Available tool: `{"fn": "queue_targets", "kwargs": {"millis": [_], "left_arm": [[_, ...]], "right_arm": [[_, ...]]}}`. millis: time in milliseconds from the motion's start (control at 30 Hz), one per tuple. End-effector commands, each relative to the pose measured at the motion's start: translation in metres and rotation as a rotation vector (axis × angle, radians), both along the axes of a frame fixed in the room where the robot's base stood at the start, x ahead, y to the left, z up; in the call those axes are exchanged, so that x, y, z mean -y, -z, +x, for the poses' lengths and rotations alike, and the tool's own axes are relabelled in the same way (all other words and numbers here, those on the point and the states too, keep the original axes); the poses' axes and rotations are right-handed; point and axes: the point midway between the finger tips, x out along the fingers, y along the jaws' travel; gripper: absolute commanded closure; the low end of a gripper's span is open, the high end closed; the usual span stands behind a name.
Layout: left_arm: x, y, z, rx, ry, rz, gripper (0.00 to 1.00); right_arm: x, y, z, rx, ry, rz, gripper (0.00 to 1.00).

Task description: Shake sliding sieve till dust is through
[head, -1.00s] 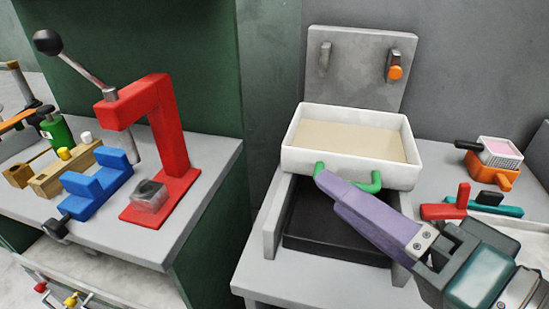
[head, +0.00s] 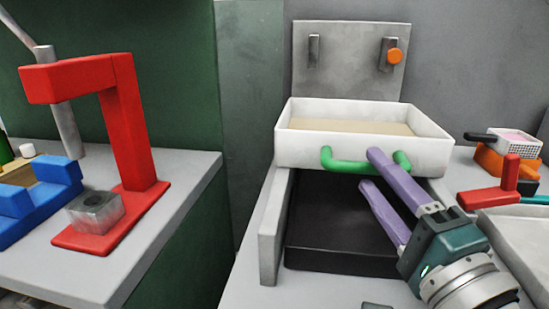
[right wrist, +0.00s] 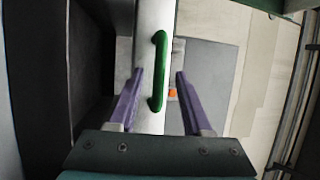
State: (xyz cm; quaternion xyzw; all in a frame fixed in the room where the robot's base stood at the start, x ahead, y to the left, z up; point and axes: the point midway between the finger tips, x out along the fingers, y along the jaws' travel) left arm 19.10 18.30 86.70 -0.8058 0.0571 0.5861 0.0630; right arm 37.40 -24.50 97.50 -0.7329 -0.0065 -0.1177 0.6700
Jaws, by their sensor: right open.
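The white sliding sieve (head: 360,153) holds a layer of pale beige material (head: 350,126) and sits over the black tray (head: 340,240) below. A green handle (head: 345,166) is on its front wall. My right gripper (head: 370,169) has purple fingers spread apart at the handle's right part. In the right wrist view the green handle (right wrist: 158,70) lies between the two fingertips (right wrist: 158,72), with a gap on each side. The sieve's underside is hidden. My left gripper is not in view.
A grey back plate (head: 348,60) with an orange knob (head: 394,56) stands behind the sieve. A red press (head: 125,130) and blue block (head: 40,205) are at left. A red-handled tool (head: 505,185) and small basket (head: 512,146) are at right.

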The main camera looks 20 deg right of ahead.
Motion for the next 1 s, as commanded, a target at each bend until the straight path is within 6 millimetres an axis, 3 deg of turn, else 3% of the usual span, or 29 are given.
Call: {"fn": "queue_targets", "kwargs": {"millis": [200, 533, 900, 1000], "left_arm": [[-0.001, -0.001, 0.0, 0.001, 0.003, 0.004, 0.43], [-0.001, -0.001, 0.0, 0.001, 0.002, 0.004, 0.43], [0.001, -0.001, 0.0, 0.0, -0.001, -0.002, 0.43], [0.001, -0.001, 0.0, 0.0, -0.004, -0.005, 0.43]], "right_arm": [[0.004, -0.005, 0.024, 0.001, 0.0, 0.0, 0.5], [0.004, -0.005, 0.028, -0.001, -0.001, 0.0, 0.52], [0.004, -0.005, 0.028, -0.001, -0.001, 0.0, 0.93], [0.004, -0.005, 0.028, -0.001, -0.001, 0.0, 1.0]]}}
